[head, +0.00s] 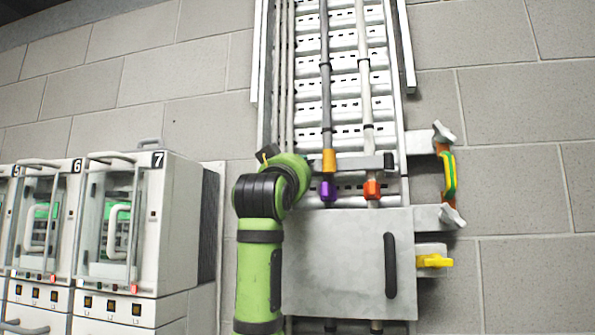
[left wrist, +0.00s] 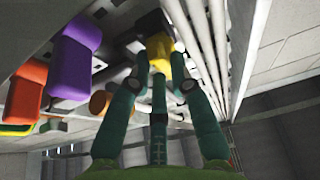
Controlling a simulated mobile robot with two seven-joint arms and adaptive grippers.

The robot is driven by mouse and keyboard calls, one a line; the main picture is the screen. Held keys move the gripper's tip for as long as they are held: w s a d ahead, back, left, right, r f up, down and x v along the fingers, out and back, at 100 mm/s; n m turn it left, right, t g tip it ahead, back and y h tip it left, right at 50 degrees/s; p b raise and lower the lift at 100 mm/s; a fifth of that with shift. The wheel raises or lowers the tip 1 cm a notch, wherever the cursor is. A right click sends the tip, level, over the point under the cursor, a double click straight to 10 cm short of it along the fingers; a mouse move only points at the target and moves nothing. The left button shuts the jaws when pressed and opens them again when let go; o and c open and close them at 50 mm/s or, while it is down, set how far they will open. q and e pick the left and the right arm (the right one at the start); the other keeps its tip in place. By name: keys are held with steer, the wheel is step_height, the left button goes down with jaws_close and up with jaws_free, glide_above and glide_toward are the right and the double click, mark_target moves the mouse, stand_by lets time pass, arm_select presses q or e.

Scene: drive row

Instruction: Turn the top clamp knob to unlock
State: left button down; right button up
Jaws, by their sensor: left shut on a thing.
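The top clamp is a pale bar (head: 352,163) across the two cables, with a dark piece (head: 389,161) at its right end. At its left end a yellow and black knob (head: 264,154) shows just past my green arm. In the left wrist view the yellow knob (left wrist: 160,50) sits between the dark green fingertips of my left gripper (left wrist: 162,85), which is shut on it. In the head view my arm hides the fingers. The knob's exact turn angle is hard to tell. My right gripper is in neither view.
A purple connector (head: 328,190) and an orange-red connector (head: 372,189) sit below the bar, above a grey cover (head: 340,265) with a black handle (head: 390,265). At right are a green-yellow-orange strap (head: 447,175) and a yellow knob (head: 435,261). White cabinets (head: 180,215) stand left.

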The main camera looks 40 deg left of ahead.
arm_select(q)
steer(key=shift+s+r+n, duration=0.1)
steer(key=shift+r+n, duration=0.05)
steer(key=shift+n, duration=0.15)
steer(key=c, duration=1.1)
jaws_free()
steer(key=v, duration=1.2)
steer(key=shift+d, duration=0.1)
